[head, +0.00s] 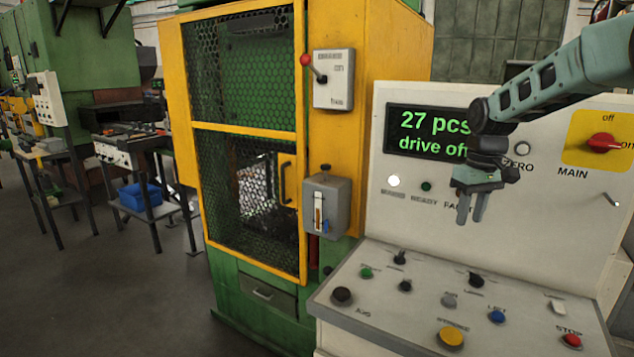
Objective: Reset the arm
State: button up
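My gripper (471,207) hangs from my arm in front of the white control panel, fingers pointing down. A gap shows between its two fingers, and nothing is seen between them. It is above the sloped console (400,262) and apart from its buttons. My arm comes in from the upper right and hides part of the green-lettered display (425,131), which reads "27 pcs" and "drive off", the last letter partly covered.
A red MAIN switch (602,143) sits on a yellow plate at right. The console carries a yellow button (451,336), a red STOP button (571,340) and several knobs. A yellow-framed mesh cage (245,128) stands left. A blue bin (140,196) is farther back. Grey floor is open at lower left.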

jog(key=s+a+n, duration=0.3)
jog(key=s+a, duration=1.4)
jog(key=a, duration=0.2)
jog(key=s+a+f, duration=0.1)
jog(key=s+f, duration=0.1)
jog(key=s, duration=0.8)
jog(key=s+a+f+n, duration=0.1)
jog(key=s+a+f, duration=0.1)
jog(key=s, duration=0.9)
jog(key=shift+f+n, duration=0.15)
jog(key=shift+n, duration=0.15)
jog(key=shift+w+a, duration=0.1)
